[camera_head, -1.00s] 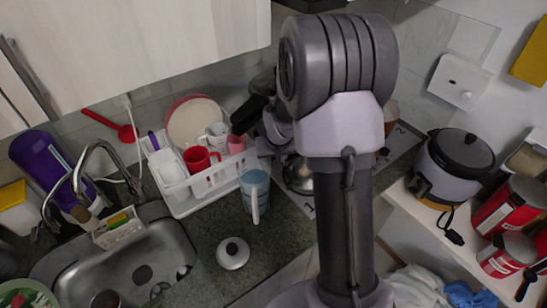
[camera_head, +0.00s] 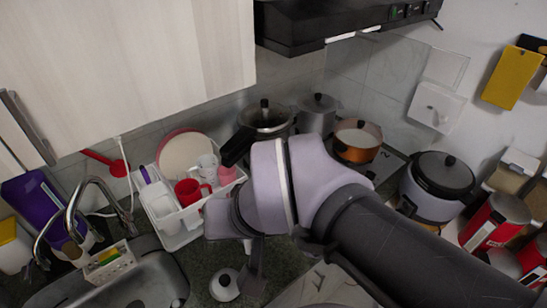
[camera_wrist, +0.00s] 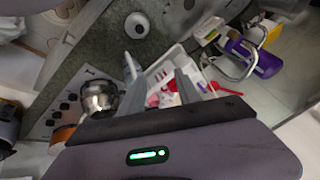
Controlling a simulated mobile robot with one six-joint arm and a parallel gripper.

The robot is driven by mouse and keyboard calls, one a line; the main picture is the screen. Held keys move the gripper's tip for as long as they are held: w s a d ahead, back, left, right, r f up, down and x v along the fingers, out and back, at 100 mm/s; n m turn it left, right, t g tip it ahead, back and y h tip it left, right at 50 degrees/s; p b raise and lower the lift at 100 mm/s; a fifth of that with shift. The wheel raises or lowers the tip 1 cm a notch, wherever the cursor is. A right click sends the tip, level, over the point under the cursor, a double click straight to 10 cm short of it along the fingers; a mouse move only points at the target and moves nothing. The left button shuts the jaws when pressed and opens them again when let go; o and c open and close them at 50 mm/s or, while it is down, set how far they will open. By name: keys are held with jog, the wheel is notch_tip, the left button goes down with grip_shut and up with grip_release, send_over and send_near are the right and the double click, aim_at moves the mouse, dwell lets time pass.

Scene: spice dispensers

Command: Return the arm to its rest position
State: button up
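My arm (camera_head: 385,235) runs from the lower right of the head view to a bent joint near the middle. The joint is in front of the counter. My gripper (camera_wrist: 190,84) shows in the wrist view as narrow grey parts above a dark housing with a green light. I see no object clearly held between them, and the gap between the fingertips is hard to make out. The arm hides the middle of the counter in the head view.
A white dish rack (camera_head: 176,238) with cups stands left of the arm, beside the sink (camera_head: 130,290). Pots (camera_head: 265,118) stand behind it and a rice cooker (camera_head: 437,185) to its right. A black range hood (camera_head: 345,22) hangs above. Red canisters (camera_head: 495,222) stand at right.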

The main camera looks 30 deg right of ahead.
notch_tip(320, 180, down, 11)
jog(key=s+a+b, duration=0.1)
jog(key=s+b, duration=0.1)
jog(key=b, duration=0.9)
jog(key=shift+a+y, duration=0.15)
jog(key=shift+y, duration=0.15)
